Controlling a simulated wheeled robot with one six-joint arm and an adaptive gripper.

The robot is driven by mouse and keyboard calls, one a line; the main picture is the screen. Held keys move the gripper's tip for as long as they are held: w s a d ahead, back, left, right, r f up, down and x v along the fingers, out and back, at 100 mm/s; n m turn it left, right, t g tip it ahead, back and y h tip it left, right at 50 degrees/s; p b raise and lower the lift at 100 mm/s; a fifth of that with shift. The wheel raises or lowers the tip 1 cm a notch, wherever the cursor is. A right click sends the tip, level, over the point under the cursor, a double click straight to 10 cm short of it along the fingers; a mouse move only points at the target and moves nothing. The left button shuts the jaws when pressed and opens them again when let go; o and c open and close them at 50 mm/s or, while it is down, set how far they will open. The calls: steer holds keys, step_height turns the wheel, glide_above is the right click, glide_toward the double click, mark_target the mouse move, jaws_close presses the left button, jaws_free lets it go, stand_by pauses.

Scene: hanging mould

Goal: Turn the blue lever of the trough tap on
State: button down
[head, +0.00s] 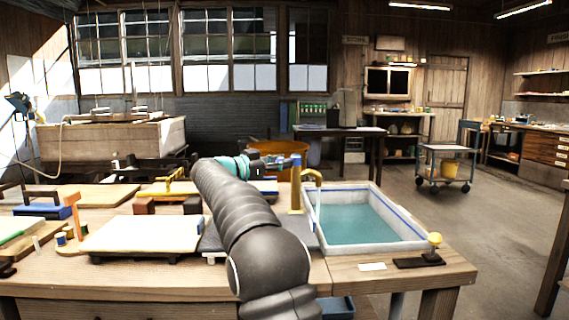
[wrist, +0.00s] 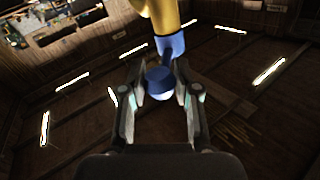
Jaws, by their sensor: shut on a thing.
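The trough tap (head: 296,197) is a brass-yellow post with a curved spout at the left end of the water trough (head: 425,235). Its blue lever (wrist: 160,77) lies between my fingers in the wrist view, with a blue collar (wrist: 171,45) on the brass body behind it. In the head view my gripper (head: 270,162) reaches the top of the tap from the left. In the wrist view my gripper (wrist: 160,92) is shut on the lever's blue end. My arm hides part of the bench left of the tap. I cannot tell whether water runs from the spout.
The trough holds blue-green water. Pale moulds (head: 143,234) lie on the bench at left. A cart (head: 447,165) stands on open floor at right.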

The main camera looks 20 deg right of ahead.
steer(key=c, duration=0.8)
jaws_free()
steer(key=shift+a, duration=0.1)
steer(key=v, duration=1.2)
